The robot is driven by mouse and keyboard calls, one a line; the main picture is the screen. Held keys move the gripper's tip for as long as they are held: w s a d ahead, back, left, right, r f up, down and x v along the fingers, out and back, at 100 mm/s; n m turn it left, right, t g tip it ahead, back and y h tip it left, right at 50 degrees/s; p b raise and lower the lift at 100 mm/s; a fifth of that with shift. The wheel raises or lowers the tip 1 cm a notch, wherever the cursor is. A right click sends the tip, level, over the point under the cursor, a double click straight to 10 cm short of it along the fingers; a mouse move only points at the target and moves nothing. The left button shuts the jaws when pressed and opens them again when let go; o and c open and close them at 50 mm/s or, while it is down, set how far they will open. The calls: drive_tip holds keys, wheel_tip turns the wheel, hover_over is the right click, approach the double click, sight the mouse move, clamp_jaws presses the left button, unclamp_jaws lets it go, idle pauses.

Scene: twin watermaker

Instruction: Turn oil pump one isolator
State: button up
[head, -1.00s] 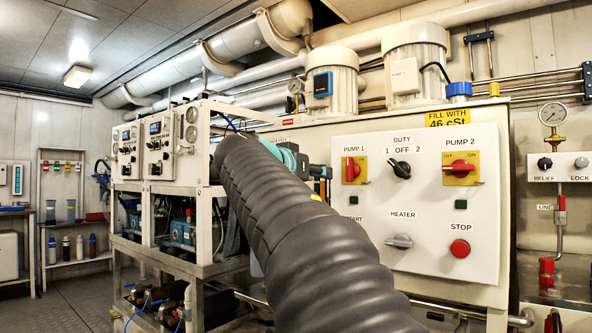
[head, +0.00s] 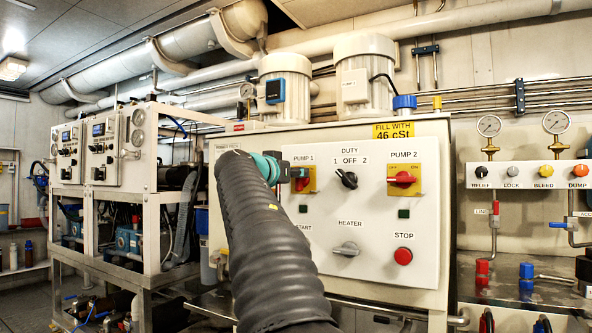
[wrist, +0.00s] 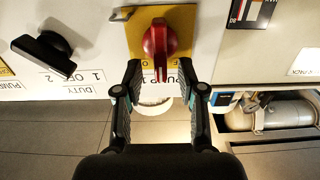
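The pump 1 isolator is a red rotary handle (wrist: 160,45) on a yellow plate (wrist: 184,22), under the PUMP 1 label. In the wrist view its handle stands along the picture's vertical. My gripper (wrist: 159,70) is open, with one fingertip on each side of the handle's lower end. The handle's end reaches between the fingertips, and I see a gap on both sides. In the head view my gripper (head: 290,173) is at the isolator's plate (head: 310,181) and hides most of the red handle.
Beside it on the white panel are the black DUTY switch (head: 346,179), the PUMP 2 isolator (head: 404,179), the grey HEATER switch (head: 346,249) and the red STOP button (head: 403,256). A valve row (head: 528,173) is at the right. A metal rack (head: 150,200) stands left.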

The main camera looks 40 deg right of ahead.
drive_tip(key=shift+x, duration=0.8)
drive_tip(key=shift+c, duration=0.2)
clamp_jaws()
drive_tip(key=shift+w+n, duration=0.1)
drive_tip(key=shift+n, duration=0.4)
drive_tip(key=n+p, duration=0.1)
drive_tip(key=n, duration=0.4)
drive_tip(key=w+f+n+p, duration=0.1)
drive_tip(key=n+p, duration=0.1)
drive_tip(key=n, duration=0.4)
drive_tip(key=n+p, duration=0.1)
drive_tip(key=n, duration=0.4)
drive_tip(key=shift+w+a+f+n, duration=0.2)
drive_tip(key=shift+a+n, duration=0.15)
drive_tip(key=shift+n, duration=0.05)
drive_tip(key=shift+f+p, duration=0.1)
drive_tip(key=shift+p, duration=0.2)
